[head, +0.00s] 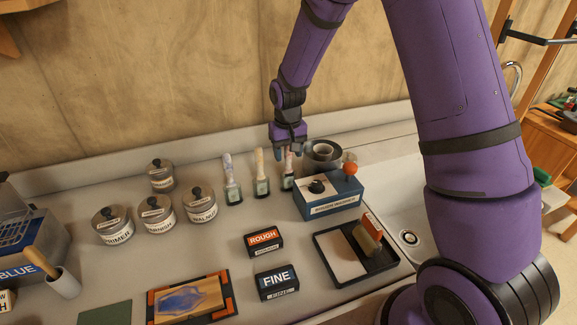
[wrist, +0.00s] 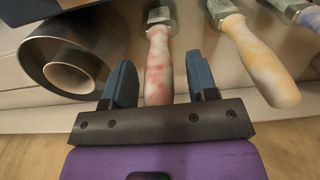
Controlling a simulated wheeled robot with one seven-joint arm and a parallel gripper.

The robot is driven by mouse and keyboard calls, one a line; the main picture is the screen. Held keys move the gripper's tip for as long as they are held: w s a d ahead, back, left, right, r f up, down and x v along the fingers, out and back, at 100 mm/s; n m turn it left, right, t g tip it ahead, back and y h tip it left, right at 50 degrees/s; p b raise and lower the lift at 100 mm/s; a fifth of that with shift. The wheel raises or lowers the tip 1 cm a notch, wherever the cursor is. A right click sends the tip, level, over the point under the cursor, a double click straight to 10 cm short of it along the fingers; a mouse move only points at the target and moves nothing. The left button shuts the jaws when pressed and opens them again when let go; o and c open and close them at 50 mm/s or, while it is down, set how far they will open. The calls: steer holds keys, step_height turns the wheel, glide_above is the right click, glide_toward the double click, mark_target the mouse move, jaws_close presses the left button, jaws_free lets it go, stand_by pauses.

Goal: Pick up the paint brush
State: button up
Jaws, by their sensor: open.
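Three brush-like tools with paint-smeared handles stand in a row at the back of the counter: a red-smeared one (head: 288,182), a yellowish one (head: 261,172) and a whitish one (head: 232,178). My gripper (head: 289,153) is at the red-smeared one, pointing down. In the wrist view my gripper (wrist: 160,66) is open, with one finger on each side of the red-smeared handle (wrist: 157,75). Small gaps show between fingers and handle. The yellowish handle (wrist: 262,62) is just right of the fingers there. My gripper hides the red-smeared tool's top in the head view.
A grey ring-shaped roll (head: 322,152) stands close beside the gripper, also in the wrist view (wrist: 45,45). A blue box (head: 330,205) with an orange knob is in front. Lidded tins (head: 198,207) stand left; a black tray (head: 340,275) lies front right.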

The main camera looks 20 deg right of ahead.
jaws_close()
step_height(320, 180, up, 10)
stand_by(0.6)
